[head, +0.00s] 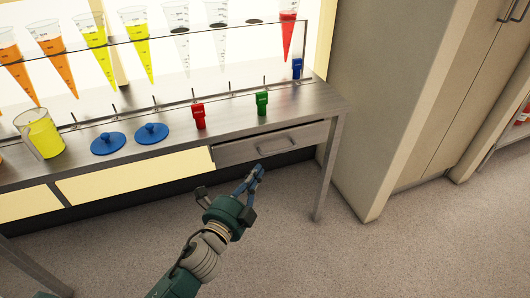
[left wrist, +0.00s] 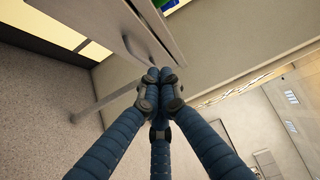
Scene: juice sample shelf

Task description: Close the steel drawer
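The steel drawer (head: 235,153) is under the right end of the steel bench, with a bar handle (head: 277,146) on its front. In the head view its front is close under the bench top, and I cannot tell exactly how far it stands out. My left gripper (head: 257,173) is in front of and below the drawer, apart from the handle in that view. The left wrist view shows its blue fingers (left wrist: 160,74) drawn together with nothing between them, near the drawer front (left wrist: 155,32) and its handle (left wrist: 130,46). My right gripper is not in view.
The bench top holds a beaker of yellow liquid (head: 40,136), two blue lids (head: 151,133), a red clamp (head: 199,117) and a green clamp (head: 262,103). Cones of juice hang above. A bench leg (head: 326,170) stands right of the drawer, near a beige wall (head: 370,100). The floor in front is clear.

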